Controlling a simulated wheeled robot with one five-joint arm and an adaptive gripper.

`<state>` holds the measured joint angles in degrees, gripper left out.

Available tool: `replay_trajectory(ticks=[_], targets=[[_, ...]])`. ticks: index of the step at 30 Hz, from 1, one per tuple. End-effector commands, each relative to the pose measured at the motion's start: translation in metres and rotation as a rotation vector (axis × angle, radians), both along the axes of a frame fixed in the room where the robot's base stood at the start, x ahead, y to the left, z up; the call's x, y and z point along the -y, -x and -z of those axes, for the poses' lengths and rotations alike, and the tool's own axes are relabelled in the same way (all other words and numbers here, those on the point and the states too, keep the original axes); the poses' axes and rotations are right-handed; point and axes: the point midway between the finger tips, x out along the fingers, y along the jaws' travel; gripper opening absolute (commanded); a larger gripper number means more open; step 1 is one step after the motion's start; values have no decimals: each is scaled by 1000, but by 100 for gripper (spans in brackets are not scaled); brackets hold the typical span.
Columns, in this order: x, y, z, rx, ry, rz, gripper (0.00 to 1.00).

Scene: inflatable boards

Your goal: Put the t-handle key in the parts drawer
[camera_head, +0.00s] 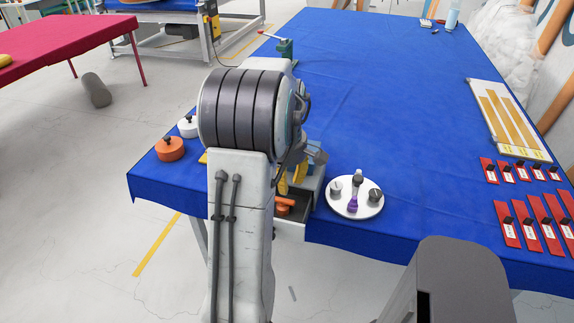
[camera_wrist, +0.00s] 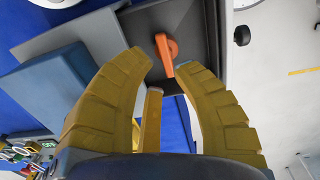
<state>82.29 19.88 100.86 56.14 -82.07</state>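An orange piece (camera_wrist: 165,52), which looks like the t-handle key, lies in the dark-floored parts drawer (camera_wrist: 224,40) in the wrist view. In the head view the orange piece (camera_head: 284,204) shows in the drawer (camera_head: 290,229), which is pulled out at the table's front edge. My gripper (camera_wrist: 166,64) has yellow fingers spread apart, one on each side of the orange piece, with gaps visible. In the head view my arm partly hides the gripper and the drawer. A tan bar (camera_wrist: 152,118) shows between the fingers lower down; I cannot tell what it is.
Orange (camera_head: 170,149) and white (camera_head: 187,128) round pieces are at the left. Red labelled strips (camera_head: 507,225) line the right. The blue table's (camera_head: 385,90) middle is clear.

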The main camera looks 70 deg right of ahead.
Motion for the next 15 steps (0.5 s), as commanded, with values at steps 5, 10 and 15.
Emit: replay_trajectory(ticks=[5,10,15], targets=[[-1,0,-28,0,3,0,24],[-2,0,-45,0,2,0,24],[-3,0,-53,0,0,0,24]])
